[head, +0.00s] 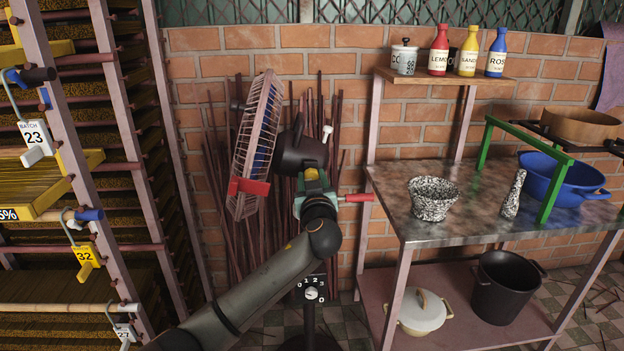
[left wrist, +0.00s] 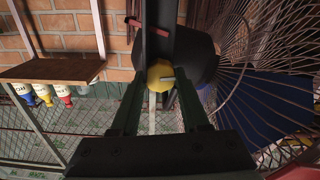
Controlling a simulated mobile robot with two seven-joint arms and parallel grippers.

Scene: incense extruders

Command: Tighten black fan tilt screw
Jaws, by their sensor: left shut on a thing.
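The black fan's wire cage (head: 258,145) faces left, with its black motor housing (head: 298,150) behind it. My left gripper (head: 314,185) is up at the joint under the housing. In the left wrist view, my left gripper (left wrist: 160,88) has its two fingers on either side of a round yellow knob with a pale bar (left wrist: 160,74), and is shut on it. The knob sits against the black post and housing (left wrist: 200,58). I cannot make out a separate black screw; the fingers and arm hide part of the joint. My right gripper is not in view.
A red handle (head: 357,197) sticks out to the right of the joint. A white knob (head: 327,133) is on the housing. The fan's dial (head: 313,292) is lower down. A metal table (head: 385,185) stands right, a rack (head: 75,140) left, and brown sticks lean behind.

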